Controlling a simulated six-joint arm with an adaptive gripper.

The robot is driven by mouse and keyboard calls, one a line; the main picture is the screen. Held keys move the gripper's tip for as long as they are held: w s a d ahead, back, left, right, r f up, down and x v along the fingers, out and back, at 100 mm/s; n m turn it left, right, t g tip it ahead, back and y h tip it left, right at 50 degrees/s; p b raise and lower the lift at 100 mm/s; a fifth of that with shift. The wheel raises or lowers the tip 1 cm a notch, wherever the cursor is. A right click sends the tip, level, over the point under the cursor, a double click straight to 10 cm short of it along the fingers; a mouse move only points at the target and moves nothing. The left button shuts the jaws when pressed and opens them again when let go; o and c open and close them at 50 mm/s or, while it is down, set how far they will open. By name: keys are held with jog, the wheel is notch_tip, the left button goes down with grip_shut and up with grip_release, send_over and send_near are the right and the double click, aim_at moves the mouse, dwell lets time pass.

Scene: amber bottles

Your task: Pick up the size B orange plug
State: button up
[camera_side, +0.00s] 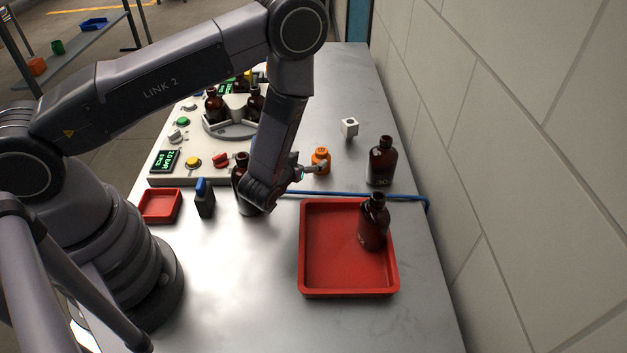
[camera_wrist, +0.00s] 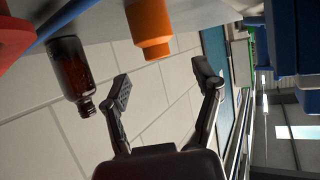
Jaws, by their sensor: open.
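The orange plug (camera_side: 320,157) stands on the metal table, right of the control panel; its size marking is too small to read. In the wrist view the orange plug (camera_wrist: 150,25) shows at the top edge, partly cut off. My gripper (camera_side: 318,169) is low over the table, right by the plug, and partly hides it in the side view. In the wrist view my gripper (camera_wrist: 163,80) has its fingers spread with nothing between them. The plug appears ahead of the fingertips; whether a finger touches it I cannot tell.
An amber bottle (camera_side: 381,163) stands right of the plug, and a white holed block (camera_side: 350,127) behind it. A blue hose (camera_side: 345,194) crosses in front. A red tray (camera_side: 313,240) holds another amber bottle (camera_side: 374,222). The control panel (camera_side: 216,171) is at left, the wall (camera_side: 500,130) at right.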

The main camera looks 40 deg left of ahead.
aim_at(319, 154)
jog(key=x, duration=0.6)
jog(key=shift+w+f, duration=0.1)
jog(key=shift+w, duration=0.35)
jog(key=shift+s, duration=0.1)
grip_shut()
